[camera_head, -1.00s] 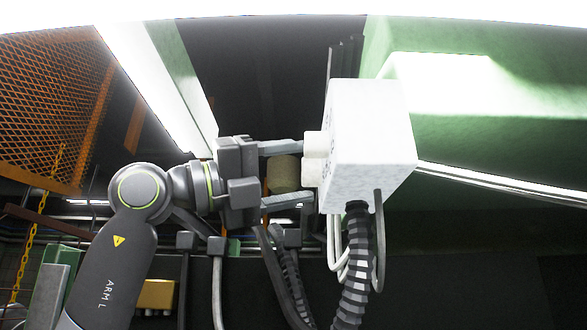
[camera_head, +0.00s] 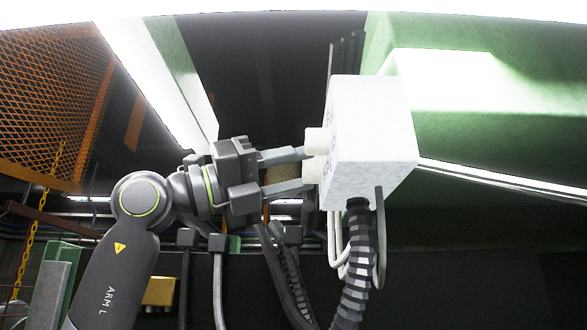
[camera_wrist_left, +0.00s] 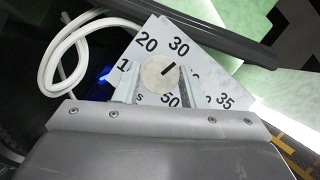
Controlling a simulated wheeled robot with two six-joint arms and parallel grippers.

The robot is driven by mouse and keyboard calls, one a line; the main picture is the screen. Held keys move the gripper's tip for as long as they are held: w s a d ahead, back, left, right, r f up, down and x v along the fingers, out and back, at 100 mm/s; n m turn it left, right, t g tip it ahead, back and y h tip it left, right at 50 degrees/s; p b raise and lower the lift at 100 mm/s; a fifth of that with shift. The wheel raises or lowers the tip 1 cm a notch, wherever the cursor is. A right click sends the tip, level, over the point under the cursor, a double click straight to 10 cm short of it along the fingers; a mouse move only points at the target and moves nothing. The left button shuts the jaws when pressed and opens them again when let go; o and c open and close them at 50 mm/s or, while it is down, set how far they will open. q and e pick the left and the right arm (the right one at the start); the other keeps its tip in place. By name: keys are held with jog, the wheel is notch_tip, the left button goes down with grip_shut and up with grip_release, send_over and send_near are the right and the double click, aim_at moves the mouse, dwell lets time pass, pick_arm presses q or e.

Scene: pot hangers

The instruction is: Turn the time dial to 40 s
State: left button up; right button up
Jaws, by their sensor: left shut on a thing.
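The time dial (camera_wrist_left: 157,73) is a pale round knob on a white box face with printed numbers. Its dark pointer mark slants up and right, just right of the 30, toward a number mostly hidden by a finger. The 20 and 50 are readable. In the head view, the lower knob (camera_head: 313,171) sticks out of the left side of the white box (camera_head: 372,125). My left gripper (camera_head: 307,168) is shut on this dial, one finger on each side. It also shows in the wrist view (camera_wrist_left: 157,84). My right gripper is out of view.
A second knob (camera_head: 317,141) sits just above the held one, close to the upper finger. A black ribbed hose (camera_head: 355,265) and thin cables hang below the box. An orange mesh (camera_head: 50,105) stands at far left, green structure (camera_head: 480,135) at right.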

pick_arm(q)
jog(key=m+g+p, duration=0.1)
jog(key=m+g, duration=0.1)
jog(key=m, duration=0.2)
jog(key=m+g+p, duration=0.2)
jog(key=m+g, duration=0.1)
jog(key=m, duration=0.2)
jog(key=m+g+h+p, duration=0.1)
jog(key=m+g+p, duration=0.1)
jog(key=m, duration=0.3)
jog(key=shift+w+f, duration=0.1)
jog(key=shift+w, duration=0.15)
jog(key=o, duration=1)
